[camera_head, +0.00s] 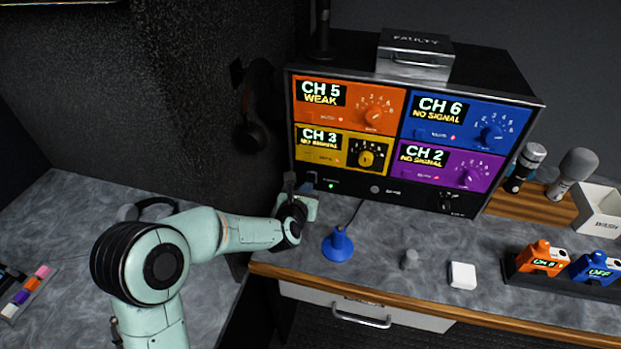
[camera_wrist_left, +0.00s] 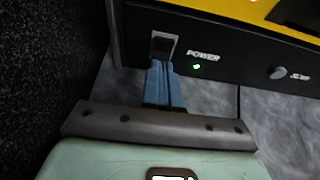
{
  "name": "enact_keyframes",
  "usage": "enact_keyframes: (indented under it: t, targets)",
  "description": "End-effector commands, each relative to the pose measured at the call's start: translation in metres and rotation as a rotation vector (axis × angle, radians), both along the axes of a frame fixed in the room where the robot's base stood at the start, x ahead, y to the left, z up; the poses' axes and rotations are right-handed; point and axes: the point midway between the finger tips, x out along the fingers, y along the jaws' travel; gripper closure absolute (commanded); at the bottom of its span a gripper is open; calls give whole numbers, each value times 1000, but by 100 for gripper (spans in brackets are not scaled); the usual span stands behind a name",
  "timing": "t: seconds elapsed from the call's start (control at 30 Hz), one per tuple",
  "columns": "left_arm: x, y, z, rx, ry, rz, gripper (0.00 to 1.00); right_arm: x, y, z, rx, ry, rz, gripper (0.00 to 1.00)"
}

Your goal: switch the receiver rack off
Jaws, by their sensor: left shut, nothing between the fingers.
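The receiver rack (camera_head: 388,196) stands on the counter with CH 5, CH 3, CH 6 and CH 2 panels lit. Its black power switch (camera_wrist_left: 163,45) is at the lower left of the front, beside the word POWER and a lit green lamp (camera_wrist_left: 197,67). My left gripper (camera_wrist_left: 164,66) is shut and empty, its blue fingertips at the lower edge of the switch. I cannot tell whether they touch it. In the head view the left gripper (camera_head: 308,183) is at the rack's lower left corner. My right gripper is not in view.
A blue cone-shaped object (camera_head: 338,245) stands on the counter in front of the rack. A grey knob-like piece (camera_head: 410,259) and a white block (camera_head: 462,275) are further right. Headphones (camera_head: 252,130) hang on the dark wall left of the rack. A closed drawer (camera_head: 350,309) is below.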

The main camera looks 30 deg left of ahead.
Motion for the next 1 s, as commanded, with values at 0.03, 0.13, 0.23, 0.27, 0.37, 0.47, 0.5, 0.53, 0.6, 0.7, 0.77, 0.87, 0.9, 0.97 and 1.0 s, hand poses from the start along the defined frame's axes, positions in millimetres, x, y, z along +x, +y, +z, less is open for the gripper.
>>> enact_keyframes:
  t: [0.03,0.13,0.23,0.27,0.37,0.47,0.5,0.53,0.6,0.7,0.77,0.87,0.9,0.97,1.0]
  targets:
    - [1,0,-1,0,0,0,100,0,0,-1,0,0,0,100]
    - [2,0,-1,0,0,0,100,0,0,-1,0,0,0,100]
    - [3,1,-2,-1,1,-1,100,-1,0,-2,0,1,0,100]
    - [4,1,-2,-1,1,-1,100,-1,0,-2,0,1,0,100]
    - [5,1,-3,-1,1,-1,100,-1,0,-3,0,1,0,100]
    - [7,1,-3,-1,1,-1,100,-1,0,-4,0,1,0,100]
    - [7,1,-3,-1,1,-1,100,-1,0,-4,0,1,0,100]
    - [8,1,-3,-1,1,-1,100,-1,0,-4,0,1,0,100]
    - [9,2,-4,-1,1,-1,100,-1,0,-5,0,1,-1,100]
    - [10,2,-4,-1,1,-1,100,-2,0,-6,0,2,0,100]
    - [11,2,-5,-1,1,-1,100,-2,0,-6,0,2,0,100]
    - [12,3,-5,-1,1,-1,100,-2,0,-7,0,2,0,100]
    - [13,3,-5,-1,1,0,100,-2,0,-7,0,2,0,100]
    - [14,3,-6,-1,0,0,100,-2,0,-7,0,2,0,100]
    - [14,3,-6,-1,0,0,100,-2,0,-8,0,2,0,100]
